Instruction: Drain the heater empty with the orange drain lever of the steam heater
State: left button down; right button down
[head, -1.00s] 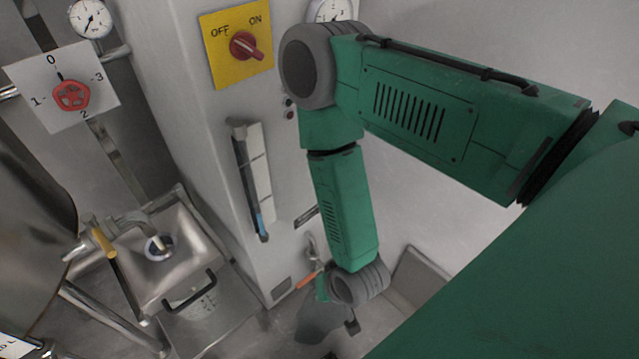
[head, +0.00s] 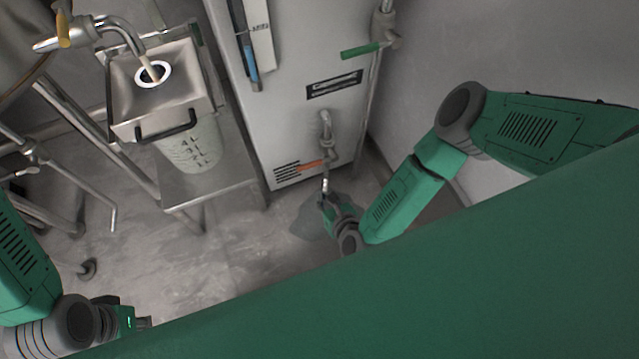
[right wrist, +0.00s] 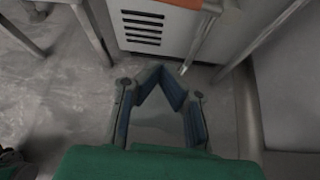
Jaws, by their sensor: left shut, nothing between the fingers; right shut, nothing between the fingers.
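The steam heater is the tall grey cabinet (head: 290,110). Its orange drain lever (head: 309,166) sits low on the front, pointing left from a metal drain pipe (head: 326,135). The lever also shows at the top edge of the right wrist view (right wrist: 182,3), above the pipe's lower end (right wrist: 198,45). My right gripper (head: 325,197) is shut and empty, just below the lever and by the pipe's lower end, with no visible contact with the lever. Its fingers (right wrist: 160,70) meet in the right wrist view. My left gripper (head: 146,322) is shut and empty at lower left, far from the heater.
A smooth darker patch (head: 312,222) lies on the floor under the pipe; I cannot tell whether water is flowing. A green-handled valve (head: 360,50) is higher on the heater's right. A sink (head: 185,85) and measuring bucket (head: 190,150) stand left. The middle floor is clear.

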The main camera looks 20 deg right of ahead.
aim_at(317, 163)
jog(key=a+b+x, duration=0.1)
jog(key=b+x, duration=0.3)
jog(key=x, duration=0.5)
jog(key=r, duration=0.1)
jog(key=w+r, duration=0.1)
jog(key=d+r, duration=0.1)
jog(key=shift+w+r, duration=0.15)
jog(key=shift+r, duration=0.2)
jog(key=shift+a, duration=0.1)
